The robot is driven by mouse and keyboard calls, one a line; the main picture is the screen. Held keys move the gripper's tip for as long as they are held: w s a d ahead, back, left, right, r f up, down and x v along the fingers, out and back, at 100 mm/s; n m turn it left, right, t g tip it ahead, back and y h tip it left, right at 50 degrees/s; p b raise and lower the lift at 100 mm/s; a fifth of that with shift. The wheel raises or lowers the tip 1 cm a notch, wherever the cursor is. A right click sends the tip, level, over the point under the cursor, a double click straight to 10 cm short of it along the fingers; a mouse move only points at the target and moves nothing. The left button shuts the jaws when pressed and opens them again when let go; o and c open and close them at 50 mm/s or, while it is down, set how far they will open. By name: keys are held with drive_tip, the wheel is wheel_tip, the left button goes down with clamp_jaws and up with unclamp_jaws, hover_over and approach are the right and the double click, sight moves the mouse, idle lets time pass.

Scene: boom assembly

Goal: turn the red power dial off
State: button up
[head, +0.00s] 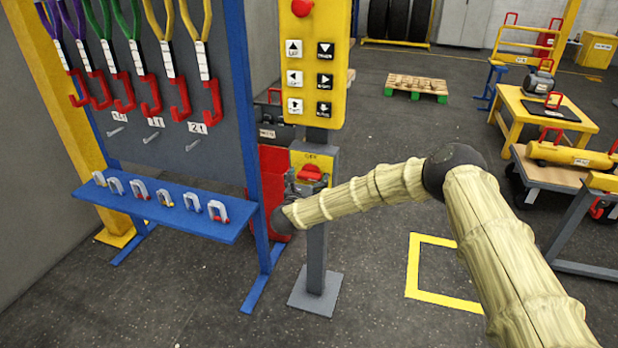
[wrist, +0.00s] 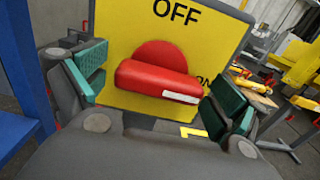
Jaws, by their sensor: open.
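The red power dial (wrist: 158,76) sits on a yellow plate (wrist: 115,30) marked OFF at the top and ON at the lower right. Its bar lies nearly level, tilted down to the right, with a white mark on its right end. That mark is on the ON side. In the head view the dial (head: 311,172) is on the post below the yellow button panel, partly behind my gripper (head: 303,185). In the wrist view my gripper (wrist: 158,98) is open, its green-padded fingers on either side of the dial. I cannot tell whether they touch it.
A blue rack (head: 245,120) with hooks and a shelf of shackles (head: 165,195) stands close on the left. The yellow button panel (head: 312,60) is just above. The floor right of the post is clear around a yellow marked square (head: 412,265).

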drive_tip(key=c, duration=1)
drive_tip(key=shift+n+b, duration=0.4)
drive_tip(key=shift+b, duration=0.1)
drive_tip(key=n+b, duration=0.2)
drive_tip(key=n, duration=0.1)
drive_tip(key=shift+f, duration=0.1)
drive_tip(key=n+b, duration=0.2)
drive_tip(key=n, duration=0.2)
drive_tip(key=shift+n, duration=0.3)
drive_tip(key=n, duration=0.1)
drive_tip(key=n+b, duration=0.1)
drive_tip(key=n, duration=0.3)
drive_tip(key=shift+a+r+b, duration=0.15)
drive_tip(key=shift+r+b, duration=0.1)
drive_tip(key=shift+b, duration=0.05)
drive_tip(key=shift+n, duration=2.2)
